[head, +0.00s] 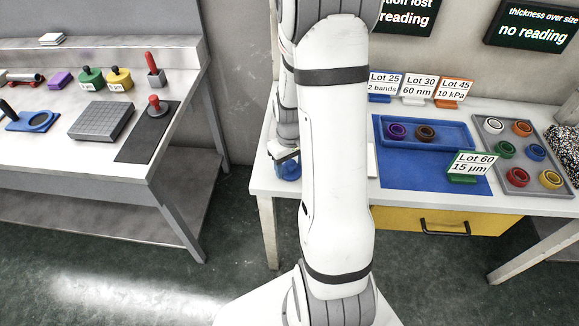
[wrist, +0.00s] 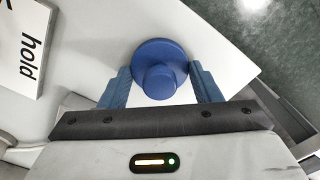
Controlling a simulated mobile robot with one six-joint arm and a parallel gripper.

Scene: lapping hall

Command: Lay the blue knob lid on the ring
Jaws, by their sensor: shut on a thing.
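In the wrist view the blue knob lid (wrist: 174,52), a round disc with a knob facing the camera, sits between the fingers of my gripper (wrist: 162,85). My gripper is shut on it, over the white table top. In the head view my gripper (head: 287,158) and the blue lid (head: 288,171) show at the table's left end, partly hidden by my arm. Several coloured rings lie at the right: a purple ring (head: 397,131) and a brown ring (head: 426,133) in a blue tray, others on a grey tray. I cannot tell which is the task's ring.
The white table (head: 470,208) also bears the blue tray (head: 470,133), the grey tray (head: 519,188) and lot signs, with Lot 60 (head: 470,164) in front. A "hold" card (wrist: 22,45) lies left of my gripper. A grey bench (head: 60,155) with tools stands left, across a floor gap.

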